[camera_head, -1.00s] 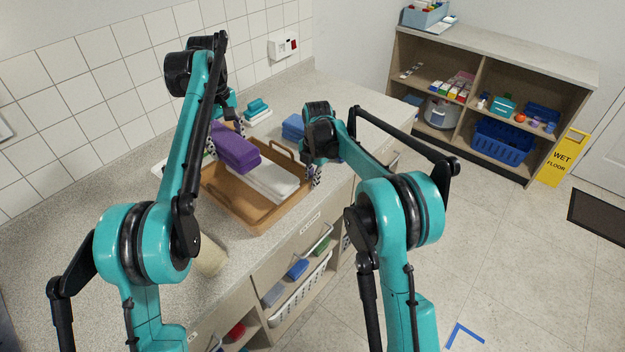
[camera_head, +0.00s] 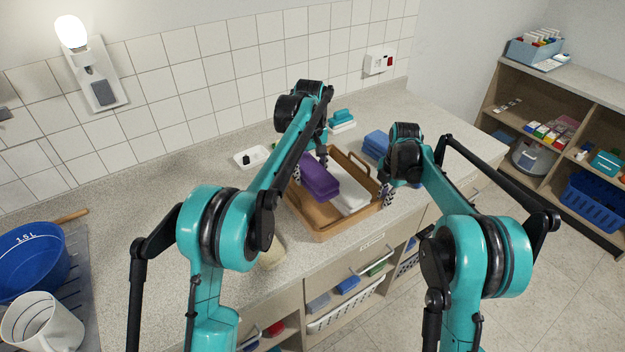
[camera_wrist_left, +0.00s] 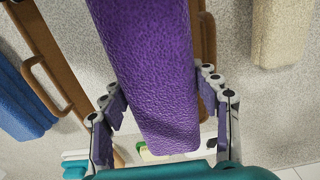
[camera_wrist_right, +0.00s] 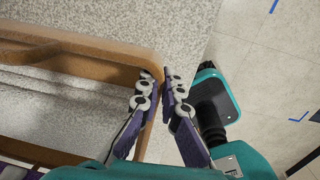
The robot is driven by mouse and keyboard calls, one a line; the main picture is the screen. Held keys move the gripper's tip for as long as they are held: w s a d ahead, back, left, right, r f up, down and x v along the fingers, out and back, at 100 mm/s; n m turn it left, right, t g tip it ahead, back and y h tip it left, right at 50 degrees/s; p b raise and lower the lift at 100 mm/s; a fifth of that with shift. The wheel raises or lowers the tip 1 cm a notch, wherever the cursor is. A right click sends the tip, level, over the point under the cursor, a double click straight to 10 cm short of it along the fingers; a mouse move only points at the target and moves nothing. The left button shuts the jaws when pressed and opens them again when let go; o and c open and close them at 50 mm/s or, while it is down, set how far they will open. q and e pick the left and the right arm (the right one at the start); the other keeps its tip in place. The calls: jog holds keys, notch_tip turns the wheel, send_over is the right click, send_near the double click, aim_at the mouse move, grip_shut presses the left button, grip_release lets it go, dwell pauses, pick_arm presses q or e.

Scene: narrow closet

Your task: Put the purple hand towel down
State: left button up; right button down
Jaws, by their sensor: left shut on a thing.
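The purple hand towel (camera_head: 318,181) is a folded block over the left part of the brown tray (camera_head: 322,235), beside a folded white towel (camera_head: 355,196). My left gripper (camera_head: 311,172) is shut on the purple towel. In the left wrist view the towel (camera_wrist_left: 152,65) fills the space between the two fingers (camera_wrist_left: 160,95). Whether its underside touches the tray is hidden. My right gripper (camera_head: 388,193) is at the tray's right edge. In the right wrist view its fingertips (camera_wrist_right: 160,82) are close together at the tray's rim (camera_wrist_right: 100,50); whether they grip it is unclear.
Blue folded towels (camera_head: 377,144) lie behind the tray's right end. A small white dish (camera_head: 251,157) and a beige item (camera_head: 271,253) are left of it. A blue bucket (camera_head: 32,262) and white jug (camera_head: 42,325) stand at far left. The counter between is clear.

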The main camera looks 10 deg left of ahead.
pick_arm(q)
jog(key=shift+f, duration=1.75)
jog(key=shift+f, duration=0.2)
jog(key=shift+f, duration=0.4)
jog(key=o, duration=1.3)
